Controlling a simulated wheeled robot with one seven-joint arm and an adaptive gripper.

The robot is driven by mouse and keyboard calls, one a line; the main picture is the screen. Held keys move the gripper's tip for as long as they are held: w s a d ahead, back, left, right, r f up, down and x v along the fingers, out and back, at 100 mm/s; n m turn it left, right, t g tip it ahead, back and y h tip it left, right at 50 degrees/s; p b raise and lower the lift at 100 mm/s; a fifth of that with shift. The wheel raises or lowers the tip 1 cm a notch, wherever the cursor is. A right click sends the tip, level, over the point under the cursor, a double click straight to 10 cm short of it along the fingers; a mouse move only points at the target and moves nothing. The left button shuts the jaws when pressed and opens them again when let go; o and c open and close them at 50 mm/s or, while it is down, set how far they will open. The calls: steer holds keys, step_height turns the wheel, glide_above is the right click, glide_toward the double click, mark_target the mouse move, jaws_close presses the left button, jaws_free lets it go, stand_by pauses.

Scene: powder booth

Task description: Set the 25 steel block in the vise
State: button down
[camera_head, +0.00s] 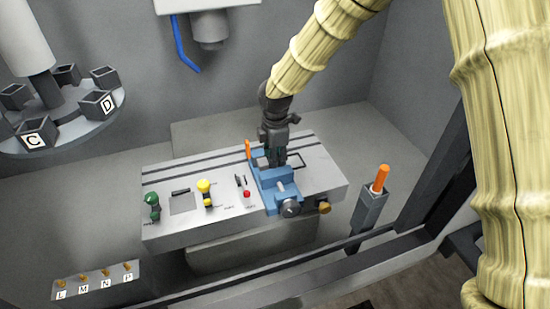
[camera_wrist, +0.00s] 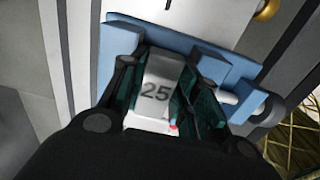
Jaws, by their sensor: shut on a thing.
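The steel block (camera_wrist: 157,88) is pale grey and marked "25". In the wrist view it stands between the two fingers of my gripper (camera_wrist: 160,85), which is shut on it. The blue vise (camera_wrist: 212,65) lies just under and around the block; its jaws show beside it. In the head view my gripper (camera_head: 276,160) reaches straight down over the vise (camera_head: 282,198), and the block is mostly hidden there. I cannot tell whether the block touches the vise bed.
The vise sits on a grey panel (camera_head: 222,220) with a green knob (camera_head: 152,201), a yellow knob (camera_head: 204,186) and a red button (camera_head: 247,194). An orange-handled tool (camera_head: 382,176) stands in a holder at right. A carousel (camera_head: 60,115) with lettered cups is at left.

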steer(key=f, duration=0.1)
steer(key=s, duration=0.1)
steer(key=f, duration=0.1)
steer(key=shift+s+d+f, duration=0.2)
steer(key=shift+d+f, duration=0.05)
steer(key=shift+f, duration=0.1)
steer(key=c, duration=1)
jaws_free()
steer(key=shift+c, duration=0.2)
steer(key=shift+o, duration=0.4)
steer(key=shift+w+f, duration=0.3)
steer(key=shift+w, duration=0.1)
steer(key=shift+o, duration=0.2)
steer(key=shift+w, duration=0.55)
steer(key=shift+s+r, duration=0.3)
steer(key=shift+c, duration=0.2)
step_height(320, 180, up, 12)
steer(key=shift+w+r, duration=0.15)
steer(key=shift+w, duration=0.1)
